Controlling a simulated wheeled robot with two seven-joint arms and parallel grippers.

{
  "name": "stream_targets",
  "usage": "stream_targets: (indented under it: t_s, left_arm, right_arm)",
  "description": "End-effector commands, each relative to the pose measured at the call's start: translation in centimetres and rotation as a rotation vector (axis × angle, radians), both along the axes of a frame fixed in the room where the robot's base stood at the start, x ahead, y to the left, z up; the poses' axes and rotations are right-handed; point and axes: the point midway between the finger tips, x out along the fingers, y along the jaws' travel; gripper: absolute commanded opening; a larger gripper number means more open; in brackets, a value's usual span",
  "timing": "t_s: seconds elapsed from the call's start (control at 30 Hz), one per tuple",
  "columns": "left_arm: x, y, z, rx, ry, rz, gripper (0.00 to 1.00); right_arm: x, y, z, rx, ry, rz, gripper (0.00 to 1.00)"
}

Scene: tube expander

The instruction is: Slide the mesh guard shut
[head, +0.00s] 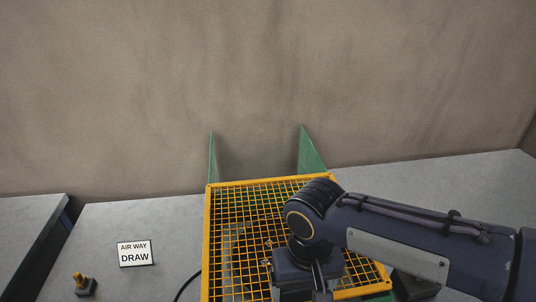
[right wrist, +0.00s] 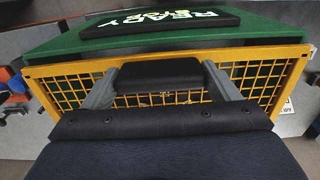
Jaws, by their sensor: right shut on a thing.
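The mesh guard (head: 235,225) is a yellow frame with yellow wire mesh, at the bottom middle of the head view. In the right wrist view the guard (right wrist: 45,72) spans the picture just beyond my fingers. My right gripper (head: 318,284) is over the guard's near right part in the head view, and its arm hides some of the mesh. In the right wrist view my right gripper (right wrist: 158,80) has its two grey fingers on either side of a black handle (right wrist: 160,76) at the guard, shut on it. My left gripper is in neither view.
Two green upright plates (head: 312,153) rise behind the guard. A green body with a black "READY" panel (right wrist: 160,20) lies beyond it in the wrist view.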

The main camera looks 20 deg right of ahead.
Motion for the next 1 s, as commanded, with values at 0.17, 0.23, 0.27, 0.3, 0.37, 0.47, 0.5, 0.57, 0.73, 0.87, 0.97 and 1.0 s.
stream_targets:
  t_s: [0.17, 0.23, 0.27, 0.3, 0.37, 0.47, 0.5, 0.57, 0.73, 0.87, 0.97, 1.0]
  left_arm:
    - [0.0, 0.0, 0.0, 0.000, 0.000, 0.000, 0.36]
    - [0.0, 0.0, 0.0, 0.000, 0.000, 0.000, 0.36]
    - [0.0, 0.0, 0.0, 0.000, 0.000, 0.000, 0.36]
    - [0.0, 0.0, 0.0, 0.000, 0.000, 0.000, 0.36]
    - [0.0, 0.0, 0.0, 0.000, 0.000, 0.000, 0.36]
    - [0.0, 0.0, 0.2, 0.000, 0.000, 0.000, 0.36]
    - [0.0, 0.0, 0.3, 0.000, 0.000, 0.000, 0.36]
    - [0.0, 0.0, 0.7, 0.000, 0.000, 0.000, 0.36]
    - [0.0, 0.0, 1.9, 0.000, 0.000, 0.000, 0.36]
    - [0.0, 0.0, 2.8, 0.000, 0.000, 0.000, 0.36]
    - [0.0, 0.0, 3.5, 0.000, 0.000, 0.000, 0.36]
    - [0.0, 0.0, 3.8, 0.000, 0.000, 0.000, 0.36]
  right_arm:
    - [-0.2, 0.1, 0.1, 0.000, -0.002, 0.000, 0.96]
    - [-0.2, 0.1, 0.1, 0.000, -0.002, 0.000, 1.00]
    - [-0.2, 0.1, 0.1, 0.000, -0.002, 0.000, 1.00]
    - [-0.2, 0.1, 0.1, 0.001, -0.001, 0.000, 1.00]
    - [-0.2, 0.1, 0.0, 0.000, -0.001, 0.000, 1.00]
    - [-0.2, 0.0, 0.2, 0.000, -0.001, 0.000, 1.00]
    - [-0.2, 0.0, 0.4, 0.000, -0.001, 0.000, 1.00]
    - [-0.2, 0.0, 0.7, 0.000, -0.001, 0.000, 1.00]
    - [-0.2, 0.0, 2.2, 0.000, -0.001, 0.000, 1.00]
    - [-0.2, 0.0, 3.2, 0.001, -0.001, 0.000, 1.00]
    - [-0.2, 0.0, 4.0, 0.000, -0.001, 0.000, 1.00]
    - [-0.2, 0.0, 4.3, 0.000, -0.001, 0.000, 1.00]
